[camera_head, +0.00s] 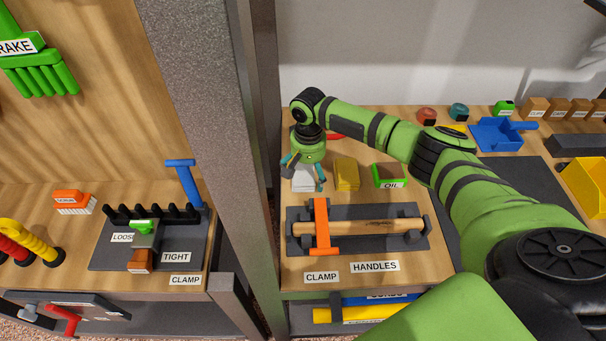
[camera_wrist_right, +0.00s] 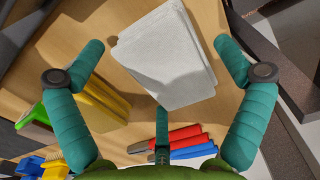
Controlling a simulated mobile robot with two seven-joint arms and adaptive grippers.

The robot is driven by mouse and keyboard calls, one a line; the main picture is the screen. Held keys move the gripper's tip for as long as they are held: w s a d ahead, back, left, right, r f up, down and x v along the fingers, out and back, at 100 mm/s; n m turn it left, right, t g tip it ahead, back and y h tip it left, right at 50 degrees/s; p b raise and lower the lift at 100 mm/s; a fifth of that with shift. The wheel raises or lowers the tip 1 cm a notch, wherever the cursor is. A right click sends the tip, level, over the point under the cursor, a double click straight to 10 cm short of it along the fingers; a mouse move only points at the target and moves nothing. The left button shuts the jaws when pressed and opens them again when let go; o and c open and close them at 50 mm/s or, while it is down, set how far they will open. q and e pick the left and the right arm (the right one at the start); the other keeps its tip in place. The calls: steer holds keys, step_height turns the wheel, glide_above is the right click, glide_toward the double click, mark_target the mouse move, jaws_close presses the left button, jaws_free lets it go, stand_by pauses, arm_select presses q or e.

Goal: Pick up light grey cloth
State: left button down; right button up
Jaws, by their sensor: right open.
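The light grey cloth (camera_head: 303,184) is a folded, stacked pad on the wooden bench, near the grey post. In the right wrist view the cloth (camera_wrist_right: 168,58) lies between my spread teal fingers, tilted in the picture. My right gripper (camera_head: 304,171) is above the cloth, pointing down, and partly hides it in the head view. The right gripper (camera_wrist_right: 159,68) is open, with fingers on both sides of the cloth and a third below it in the picture; I see no grip on it. My left gripper is not in view.
Red and blue handled tools (camera_wrist_right: 185,143) lie close by. A grey post (camera_head: 215,130) rises on the left. A clamp and wooden handle lie on a dark tray (camera_head: 300,246) in front.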

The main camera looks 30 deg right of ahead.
mark_target(309, 171)
steer(key=c, duration=1.1)
steer(key=shift+r, duration=0.65)
step_height(309, 171, up, 3)
steer(key=shift+d+r, duration=0.1)
steer(key=s+d+r, duration=0.4)
steer(key=s+r, duration=0.2)
steer(key=s, duration=0.5)
steer(key=shift+r, duration=0.25)
steer(key=shift+w, duration=0.1)
